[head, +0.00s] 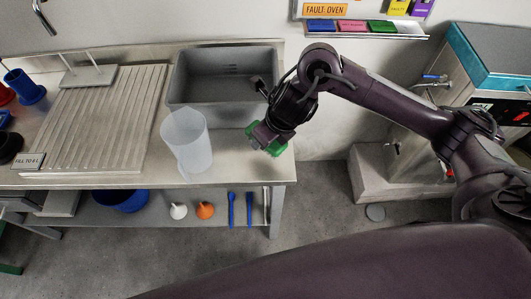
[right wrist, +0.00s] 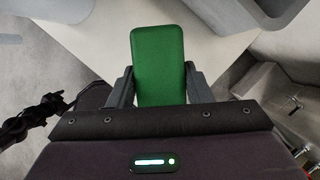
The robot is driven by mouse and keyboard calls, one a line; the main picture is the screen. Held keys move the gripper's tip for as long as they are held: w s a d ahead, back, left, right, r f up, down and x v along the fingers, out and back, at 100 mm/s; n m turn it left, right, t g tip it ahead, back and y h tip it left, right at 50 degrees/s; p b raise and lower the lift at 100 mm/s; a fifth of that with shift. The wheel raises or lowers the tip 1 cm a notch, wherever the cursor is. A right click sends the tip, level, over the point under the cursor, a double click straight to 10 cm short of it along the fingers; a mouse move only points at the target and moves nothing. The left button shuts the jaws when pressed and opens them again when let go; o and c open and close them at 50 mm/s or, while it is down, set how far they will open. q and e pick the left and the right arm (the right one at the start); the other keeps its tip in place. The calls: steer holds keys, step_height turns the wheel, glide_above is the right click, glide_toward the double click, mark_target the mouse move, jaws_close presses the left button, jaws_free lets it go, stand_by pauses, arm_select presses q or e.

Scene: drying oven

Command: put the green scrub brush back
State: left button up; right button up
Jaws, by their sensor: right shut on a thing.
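The green scrub brush (right wrist: 157,62) is between the two fingers of my right gripper (right wrist: 159,85), seen in the right wrist view. In the head view parts of the brush (head: 276,147) show at the counter's front right corner, mostly covered by my right gripper (head: 268,135). My right gripper is shut on the brush and points down beside the sink's front right corner. I cannot tell whether the brush touches the counter. My left gripper is in neither view.
A clear jug (head: 187,140) stands left of the brush. Behind are the sink (head: 222,80) and a ribbed drainboard (head: 95,118). A lower shelf (head: 160,205) holds funnels, blue tools and a blue bowl (head: 120,200). A sign and coloured blocks (head: 352,26) are on the wall.

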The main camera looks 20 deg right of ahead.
mark_target(266, 156)
step_height(266, 156, down, 2)
steer(key=shift+f, duration=2.2)
steer(key=shift+b, duration=0.3)
steer(key=o, duration=0.9)
steer(key=shift+r, duration=0.1)
steer(key=p+v, duration=0.2)
steer(key=v, duration=1)
steer(key=shift+s+p, duration=0.1)
steer(key=shift+p, duration=0.25)
